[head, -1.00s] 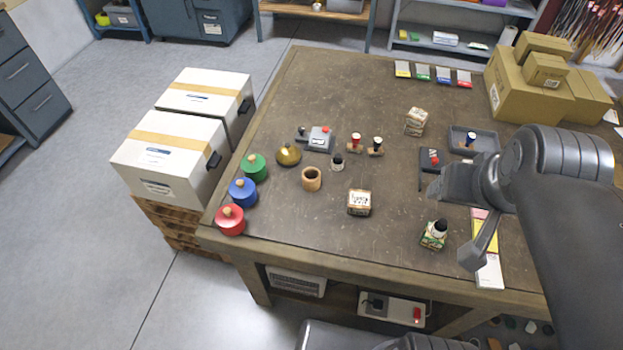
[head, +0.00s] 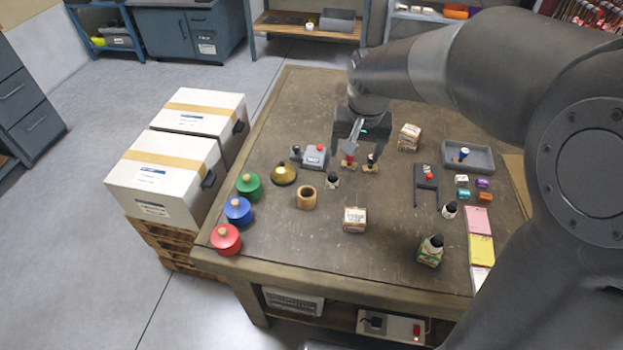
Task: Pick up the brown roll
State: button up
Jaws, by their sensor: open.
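The brown roll (head: 306,197) is a short upright cylinder with a dark hole in its top. It stands on the workbench (head: 300,232), left of the middle in the head view.
Green (head: 248,186), blue (head: 238,211) and red (head: 226,240) pots line the left edge. A small labelled box (head: 355,220) is to the right. Bench in front is clear.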

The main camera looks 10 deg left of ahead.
jog(key=g, duration=0.2)
send_near(307, 192)
jog(key=shift+w+a+f+h, duration=0.2)
jog(key=shift+w+h, duration=0.05)
jog(key=shift+h, duration=0.05)
notch_tip(307, 192, down, 5)
jog(key=shift+f, duration=0.15)
jog(key=shift+s+a+f, duration=0.1)
jog(key=shift+s+f, duration=0.1)
jog(key=shift+f, duration=1.1)
jog(key=shift+s+f, duration=0.15)
jog(key=shift+f, duration=1.15)
jog(key=shift+c, duration=0.5)
jog(key=c, duration=1)
jog(key=shift+o, duration=0.2)
jog(key=shift+r, duration=0.15)
